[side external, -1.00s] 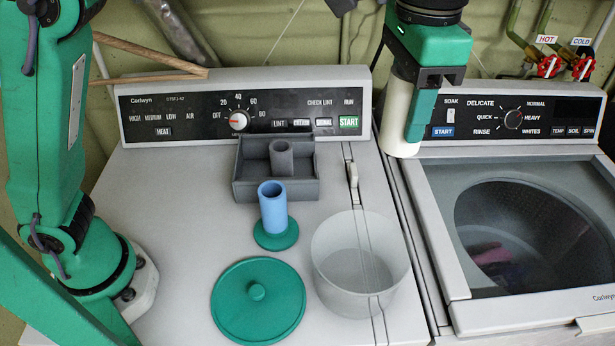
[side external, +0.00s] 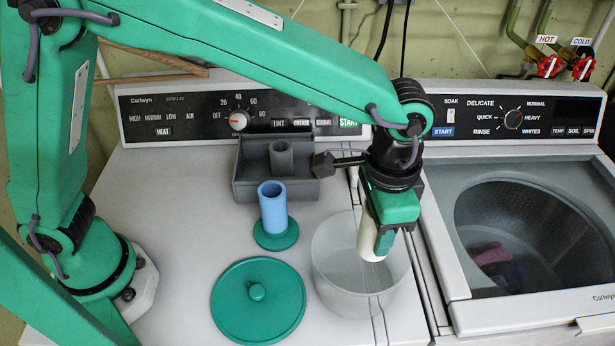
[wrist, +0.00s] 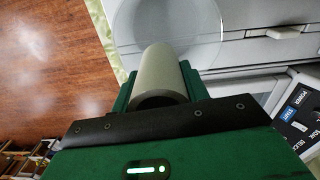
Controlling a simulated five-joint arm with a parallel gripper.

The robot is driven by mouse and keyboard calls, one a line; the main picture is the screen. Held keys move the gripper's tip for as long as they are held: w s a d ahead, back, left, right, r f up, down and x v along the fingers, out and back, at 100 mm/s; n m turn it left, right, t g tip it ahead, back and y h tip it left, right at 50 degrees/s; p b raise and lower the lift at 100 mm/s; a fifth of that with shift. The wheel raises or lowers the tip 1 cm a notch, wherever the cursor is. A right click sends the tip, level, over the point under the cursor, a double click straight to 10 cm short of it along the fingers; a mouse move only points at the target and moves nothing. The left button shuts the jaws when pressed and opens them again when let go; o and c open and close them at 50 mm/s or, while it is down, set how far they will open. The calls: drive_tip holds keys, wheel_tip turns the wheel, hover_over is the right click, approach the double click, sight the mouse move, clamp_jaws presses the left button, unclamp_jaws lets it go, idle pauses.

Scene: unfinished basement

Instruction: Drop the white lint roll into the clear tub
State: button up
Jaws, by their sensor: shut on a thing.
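My gripper (side external: 384,240) is shut on the white lint roll (side external: 369,239). The roll points downward, with its lower end over the opening of the clear tub (side external: 335,281). In the side view the roll and fingers overlap the tub's rim and interior, and I cannot tell exactly how deep the roll's end is. In the wrist view the roll (wrist: 158,76) lies between the green fingers, and the tub's round rim (wrist: 222,30) shows beyond its far end.
A blue roll (side external: 272,207) stands on a green base left of the tub. A round green lid (side external: 258,310) lies in front of it. A dark grey tray (side external: 248,190) is behind. The washer (side external: 440,240) stands to the right.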

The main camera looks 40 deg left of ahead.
drive_tip(key=shift+f, duration=2.95)
drive_tip(key=o, duration=1.1)
drive_tip(key=shift+c, duration=0.2)
drive_tip(key=shift+r, duration=0.1)
wheel_tip(320, 180, up, 8)
drive_tip(key=shift+f, duration=0.2)
